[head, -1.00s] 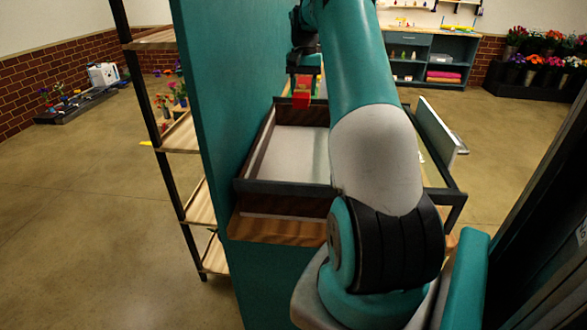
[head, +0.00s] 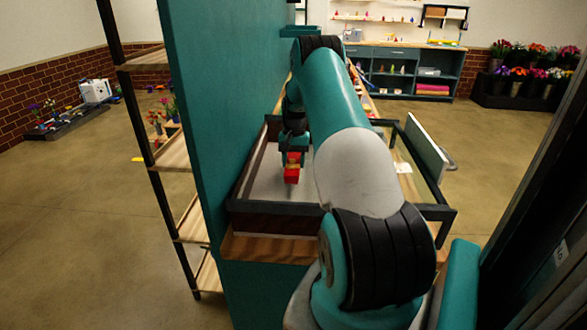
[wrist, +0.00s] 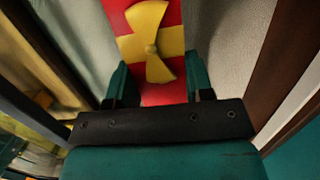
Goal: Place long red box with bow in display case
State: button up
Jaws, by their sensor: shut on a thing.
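The long red box (head: 291,174) with a yellow bow is in my gripper (head: 292,156) in the head view. In the wrist view the box (wrist: 178,93) shows red with yellow ribbon and a yellow bow (wrist: 150,48), between the two teal fingers of my gripper (wrist: 158,85). The display case (head: 275,208) is an open, dark-framed case with a pale floor (head: 268,180). The box is over the case's interior, near its left part. Whether it touches the floor cannot be told. My arm hides part of the case's right side.
A tall teal panel (head: 215,120) stands close along the case's left side. A pale upright panel (head: 427,150) stands at its right. A wooden shelf rack (head: 172,155) is left of the teal panel. Flower buckets (head: 525,75) and a teal cabinet (head: 410,70) are far back.

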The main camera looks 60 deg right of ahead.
aim_at(294, 158)
jog(key=shift+f+p, duration=0.5)
jog(key=shift+f, duration=1.35)
jog(key=shift+f, duration=0.15)
jog(key=o, duration=1)
jog(key=r+b, duration=0.1)
jog(key=r, duration=0.3)
jog(key=d+r+b, duration=0.1)
jog(key=r, duration=0.3)
jog(key=r+b, duration=0.2)
jog(key=r, duration=0.2)
jog(key=shift+w+d+r, duration=0.1)
jog(key=shift+w+d, duration=0.2)
jog(key=shift+w, duration=0.1)
